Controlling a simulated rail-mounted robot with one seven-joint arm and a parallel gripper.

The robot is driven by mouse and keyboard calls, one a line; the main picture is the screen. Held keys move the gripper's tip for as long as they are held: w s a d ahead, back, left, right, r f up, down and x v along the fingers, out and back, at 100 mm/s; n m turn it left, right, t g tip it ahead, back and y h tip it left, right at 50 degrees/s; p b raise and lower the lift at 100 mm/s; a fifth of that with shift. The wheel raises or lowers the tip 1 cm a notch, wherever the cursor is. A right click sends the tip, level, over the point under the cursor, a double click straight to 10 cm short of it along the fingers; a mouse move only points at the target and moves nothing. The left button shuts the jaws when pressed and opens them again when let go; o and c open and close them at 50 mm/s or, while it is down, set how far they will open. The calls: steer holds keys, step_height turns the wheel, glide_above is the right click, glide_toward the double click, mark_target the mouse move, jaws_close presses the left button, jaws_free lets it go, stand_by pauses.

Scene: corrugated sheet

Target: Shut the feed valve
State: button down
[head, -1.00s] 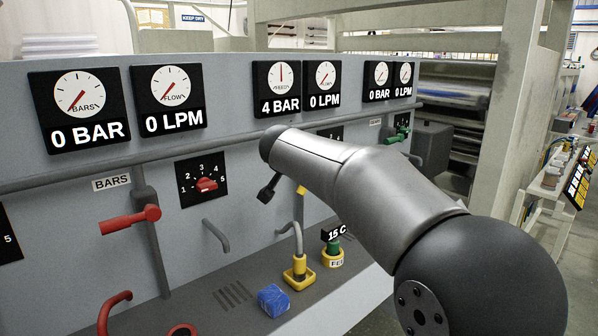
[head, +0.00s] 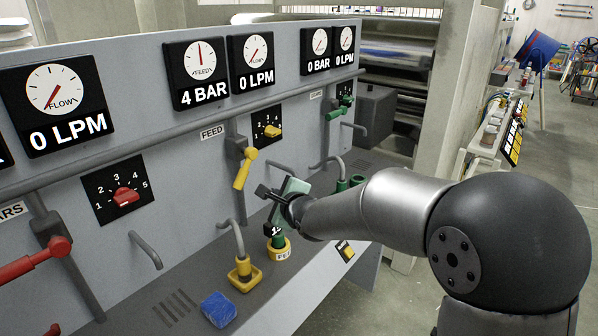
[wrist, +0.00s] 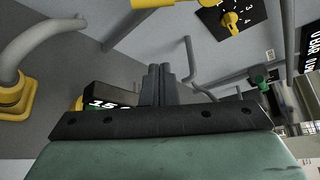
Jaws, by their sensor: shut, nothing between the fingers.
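The feed valve is a yellow lever (head: 244,168) under the FEED label (head: 212,132) on the grey panel. It hangs down from its pipe fitting, slightly slanted. Part of a yellow handle (wrist: 150,3) shows at the top edge of the wrist view. My gripper (head: 262,191) is just right of and below the lever's lower end, apparently apart from it. In the wrist view its dark fingers (wrist: 159,75) are together and empty. The feed gauge (head: 202,71) reads 4 BAR and the flow gauge beside it (head: 251,60) reads 0 LPM.
A yellow selector knob (head: 273,130) is right of the lever, and a red one (head: 125,196) is left. A red lever (head: 35,262) is at far left. A bent hose (head: 238,240) rises from a yellow base. A blue block (head: 218,309) lies on the ledge.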

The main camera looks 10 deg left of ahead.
mark_target(244, 172)
steer(key=w+a+p, duration=0.3)
steer(key=w+a, duration=0.1)
steer(key=a, duration=0.4)
steer(key=shift+w+f, duration=0.3)
steer(key=shift+w, duration=0.05)
steer(key=shift+a, duration=0.15)
